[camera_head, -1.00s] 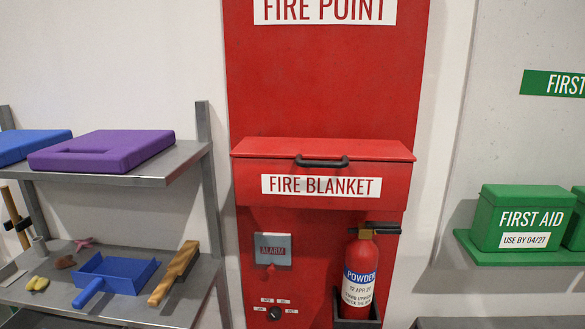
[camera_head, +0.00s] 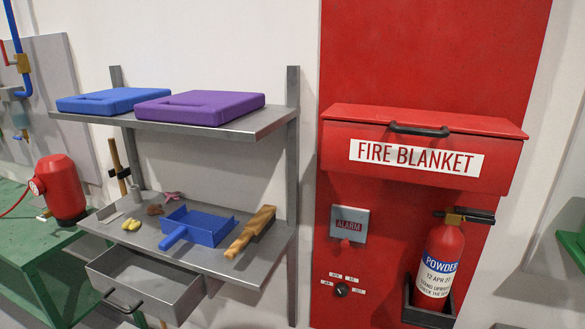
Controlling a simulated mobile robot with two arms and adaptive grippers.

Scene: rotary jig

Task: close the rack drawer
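The rack (camera_head: 270,120) is a grey metal shelf unit left of the red fire point board. Its drawer (camera_head: 170,286) is a grey open-topped tray below the lower shelf (camera_head: 225,262). The drawer is pulled out toward me and looks empty. A dark bar handle (camera_head: 120,302) is on its front, at the lower left. Neither of my grippers is in view.
Blue and purple cases (camera_head: 200,107) lie on the upper shelf. A blue dustpan (camera_head: 198,227) and a brush (camera_head: 252,232) lie on the lower shelf. A green bench (camera_head: 30,245) with a red tank (camera_head: 62,188) stands left. A fire extinguisher (camera_head: 440,262) stands right.

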